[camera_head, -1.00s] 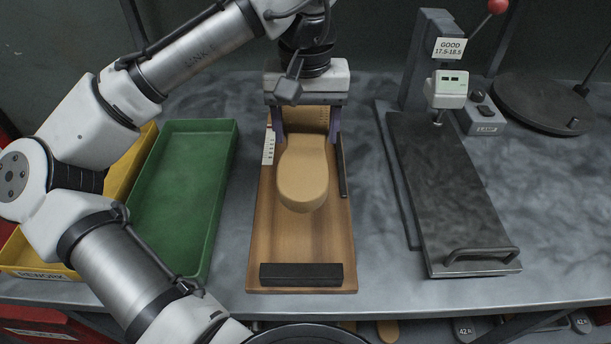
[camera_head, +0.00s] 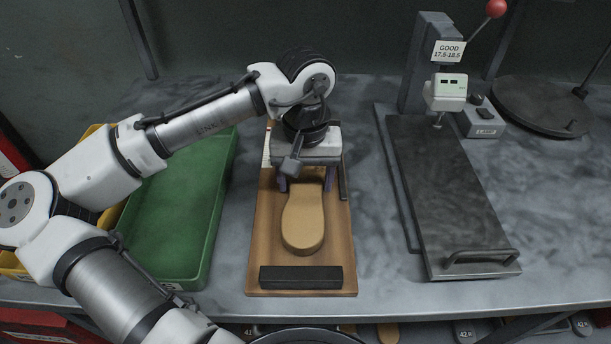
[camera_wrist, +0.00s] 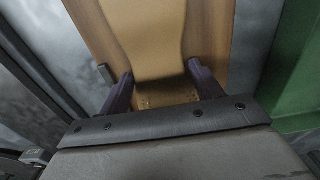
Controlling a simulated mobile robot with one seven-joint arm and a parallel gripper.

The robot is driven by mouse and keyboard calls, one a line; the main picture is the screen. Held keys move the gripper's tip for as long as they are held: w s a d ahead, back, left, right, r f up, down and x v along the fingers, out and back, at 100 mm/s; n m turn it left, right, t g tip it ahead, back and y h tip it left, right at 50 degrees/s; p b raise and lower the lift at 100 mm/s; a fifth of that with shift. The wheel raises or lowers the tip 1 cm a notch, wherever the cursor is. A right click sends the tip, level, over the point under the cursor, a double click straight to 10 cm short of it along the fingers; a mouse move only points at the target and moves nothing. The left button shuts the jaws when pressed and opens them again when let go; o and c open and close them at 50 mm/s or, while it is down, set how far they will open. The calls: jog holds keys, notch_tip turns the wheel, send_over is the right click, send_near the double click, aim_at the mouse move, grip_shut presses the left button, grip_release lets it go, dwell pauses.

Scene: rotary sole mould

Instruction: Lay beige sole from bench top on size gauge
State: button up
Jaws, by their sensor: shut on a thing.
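The beige sole (camera_head: 304,222) lies along the wooden size gauge (camera_head: 333,262), over its board. Its rounded end points toward the black end stop (camera_head: 300,277), with a small gap left between them. My gripper (camera_head: 307,183) is shut on the sole's far part, with a purple finger at each side. In the wrist view the fingers of my gripper (camera_wrist: 158,85) flank the sole (camera_wrist: 150,35) above the wooden board (camera_wrist: 215,40). I cannot tell whether the sole rests fully on the board. My wrist hides the far end of the gauge.
A green tray (camera_head: 229,165) stands left of the gauge, partly behind my arm, with a yellow bin (camera_head: 98,138) beyond it. A thickness gauge with a dark plate (camera_head: 450,190) and handle stands at right. A round dark plate (camera_head: 540,100) is at the far right.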

aim_at(306, 184)
jog(key=shift+f, duration=0.1)
jog(key=o, duration=1.1)
notch_tip(306, 184, up, 12)
jog(key=shift+r, duration=0.15)
